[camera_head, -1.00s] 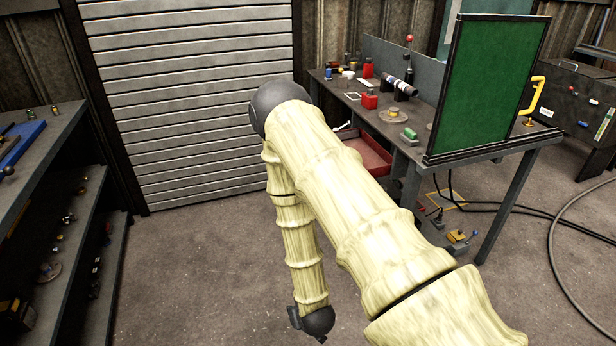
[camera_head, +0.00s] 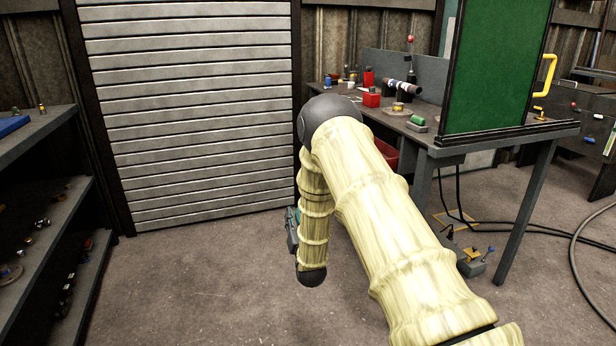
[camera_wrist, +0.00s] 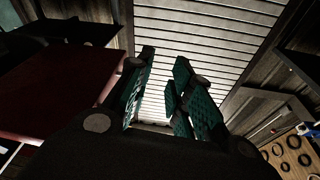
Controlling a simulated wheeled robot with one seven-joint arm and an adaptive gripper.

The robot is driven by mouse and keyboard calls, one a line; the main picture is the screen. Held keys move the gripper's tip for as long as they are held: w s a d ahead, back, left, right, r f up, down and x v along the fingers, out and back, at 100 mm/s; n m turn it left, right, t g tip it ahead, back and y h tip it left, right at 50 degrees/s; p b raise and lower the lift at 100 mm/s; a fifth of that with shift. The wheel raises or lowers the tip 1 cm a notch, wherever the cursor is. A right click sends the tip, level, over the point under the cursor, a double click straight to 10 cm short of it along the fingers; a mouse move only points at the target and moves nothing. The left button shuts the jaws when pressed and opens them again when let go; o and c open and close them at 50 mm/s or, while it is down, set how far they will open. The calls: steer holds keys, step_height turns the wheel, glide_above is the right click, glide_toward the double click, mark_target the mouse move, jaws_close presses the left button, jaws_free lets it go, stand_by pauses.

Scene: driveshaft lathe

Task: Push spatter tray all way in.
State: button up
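The spatter tray (camera_head: 387,154) is a red tray sticking out below the workbench top in the head view. My arm hides most of it. In the wrist view a large dark red surface (camera_wrist: 60,95), which looks like the tray, fills the left side beside my gripper (camera_wrist: 165,60). The gripper's two teal-padded fingers are apart with nothing between them. No contact between fingers and tray can be made out. In the head view only a small part of my gripper (camera_head: 292,230) shows behind my forearm.
The workbench (camera_head: 545,131) carries a green panel (camera_head: 498,65), red boxes and small parts. A pedal unit (camera_head: 475,260) and cables lie on the floor at right. A shelf (camera_head: 45,125) stands at left, a roller shutter (camera_head: 195,100) behind. The floor between is clear.

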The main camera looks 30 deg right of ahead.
steer(key=w+d+r+t+h+b, duration=0.1)
steer(key=w+d+r+b, duration=0.2)
steer(key=d+r+b, duration=0.1)
steer(key=w+d+r+m+t+h+b, duration=0.1)
steer(key=w+d+r+t+h+b, duration=0.1)
steer(key=r+b, duration=0.3)
steer(key=w+d+r+m+t+h+b, duration=0.1)
steer(key=w+d+r+t+b, duration=0.1)
steer(key=w+d+r+b, duration=0.2)
steer(key=shift+w+d+r+h, duration=0.15)
steer(key=shift+d+r, duration=0.25)
steer(key=shift+r, duration=0.15)
steer(key=shift+w+d+r+h, duration=0.15)
steer(key=shift+d+r, duration=0.25)
steer(key=shift+r, duration=0.15)
jaws_close()
